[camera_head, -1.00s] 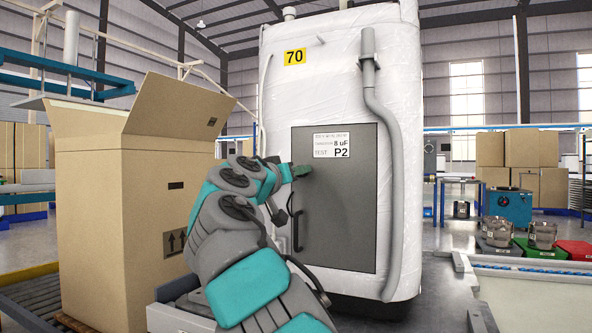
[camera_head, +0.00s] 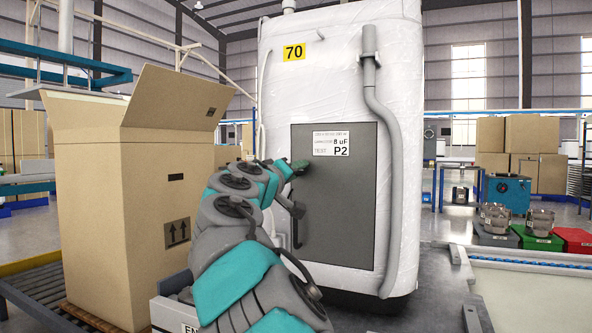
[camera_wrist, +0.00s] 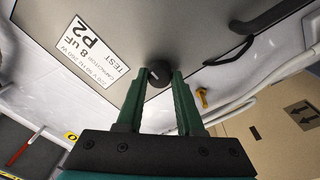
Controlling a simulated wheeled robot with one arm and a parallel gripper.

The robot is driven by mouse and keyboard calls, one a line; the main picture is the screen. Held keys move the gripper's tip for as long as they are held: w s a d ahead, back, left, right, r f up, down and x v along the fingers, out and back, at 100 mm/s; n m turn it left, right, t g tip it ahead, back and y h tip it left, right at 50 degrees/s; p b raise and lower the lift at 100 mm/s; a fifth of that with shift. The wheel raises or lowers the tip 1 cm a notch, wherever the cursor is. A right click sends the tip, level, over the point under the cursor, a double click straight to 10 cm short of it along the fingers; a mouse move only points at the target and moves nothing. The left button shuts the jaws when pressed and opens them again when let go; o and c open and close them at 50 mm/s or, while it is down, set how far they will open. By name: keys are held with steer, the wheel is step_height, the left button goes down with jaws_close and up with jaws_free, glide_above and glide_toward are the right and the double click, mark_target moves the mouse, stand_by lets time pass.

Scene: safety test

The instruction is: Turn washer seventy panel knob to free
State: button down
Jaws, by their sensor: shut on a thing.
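The washer (camera_head: 340,60) is a tall white wrapped machine with a yellow "70" tag (camera_head: 294,52). Its grey panel (camera_head: 335,215) carries a white label reading "8 uF, TEST, P2" (camera_head: 331,143). My gripper (camera_head: 299,165) is at the panel's upper left, and hides the knob in the head view. In the wrist view the round black knob (camera_wrist: 159,72) with a small white mark sits between the green fingertips of my gripper (camera_wrist: 160,84), which is shut on it. The panel's dark handle (camera_head: 296,228) is below the gripper.
A tall open cardboard box (camera_head: 120,220) stands close at the left, beside my arm. A grey pipe (camera_head: 385,130) runs down the washer's right side. A small yellow fitting (camera_wrist: 202,97) shows near the panel edge. Trays with pots (camera_head: 540,220) stand at the right.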

steer(key=c, duration=0.5)
jaws_free()
steer(key=shift+c, duration=0.2)
steer(key=shift+s+a, duration=0.1)
steer(key=v, duration=0.7)
steer(key=shift+s, duration=0.3)
